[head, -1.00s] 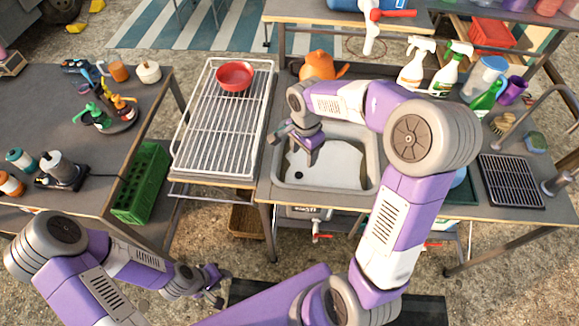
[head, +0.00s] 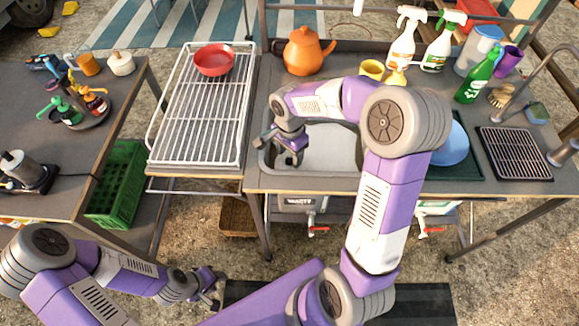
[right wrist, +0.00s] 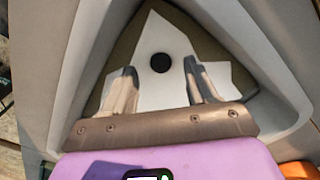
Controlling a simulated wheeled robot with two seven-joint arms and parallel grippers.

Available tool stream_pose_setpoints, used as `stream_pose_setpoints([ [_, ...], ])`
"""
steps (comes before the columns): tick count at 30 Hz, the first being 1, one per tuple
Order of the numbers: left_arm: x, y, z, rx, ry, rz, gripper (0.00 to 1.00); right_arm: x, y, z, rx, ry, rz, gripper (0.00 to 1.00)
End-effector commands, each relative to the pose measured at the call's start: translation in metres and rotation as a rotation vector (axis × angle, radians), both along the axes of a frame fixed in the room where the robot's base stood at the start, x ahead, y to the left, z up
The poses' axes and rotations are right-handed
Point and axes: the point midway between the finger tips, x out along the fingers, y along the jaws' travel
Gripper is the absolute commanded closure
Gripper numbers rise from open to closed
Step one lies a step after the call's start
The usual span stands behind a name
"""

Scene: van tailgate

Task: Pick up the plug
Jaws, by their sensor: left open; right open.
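A round black disc (right wrist: 160,62) lies on the pale floor of the sink in the right wrist view. It may be the plug or the drain hole; I cannot tell which. My right gripper (right wrist: 164,72) is open and empty, its two fingers on either side of the disc in that view, with the disc beyond them. In the head view my right gripper (head: 283,148) is over the left part of the sink (head: 340,148), and the disc is not clearly visible there. My left gripper (head: 211,288) is open and empty, low in front of the tables.
A wire rack (head: 200,110) holding a red bowl (head: 214,60) is left of the sink. Spray bottles (head: 402,38), a green bottle (head: 478,78) and a blue plate (head: 452,145) are to the right.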

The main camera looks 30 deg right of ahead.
Motion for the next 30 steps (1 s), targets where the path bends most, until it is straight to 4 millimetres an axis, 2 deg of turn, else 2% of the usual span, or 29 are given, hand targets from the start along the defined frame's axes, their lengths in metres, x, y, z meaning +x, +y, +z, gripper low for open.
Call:
stream_pose_setpoints([
  [1, 0.000, 0.000, -0.007, 0.000, 0.000, 0.000, 0.57, 0.000, -0.001, -0.013, 0.000, 0.003, -0.001, 0.43],
  [4, 0.000, 0.000, -0.011, 0.000, 0.000, 0.000, 0.57, 0.000, 0.000, -0.024, 0.001, 0.001, -0.001, 0.43],
  [11, 0.000, 0.000, -0.010, 0.000, 0.000, 0.000, 0.57, 0.001, 0.000, -0.025, 0.000, -0.001, -0.001, 0.43],
  [14, 0.000, 0.000, -0.010, 0.000, 0.000, 0.000, 0.57, 0.001, 0.000, -0.025, 0.000, 0.000, 0.000, 0.55],
  [23, 0.000, 0.000, -0.010, 0.000, 0.000, 0.000, 0.57, 0.001, 0.000, -0.025, 0.000, 0.000, -0.001, 1.00],
  [30, 0.000, 0.000, -0.010, 0.000, 0.000, 0.000, 0.57, 0.001, 0.000, -0.024, -0.001, -0.001, -0.001, 1.00],
])
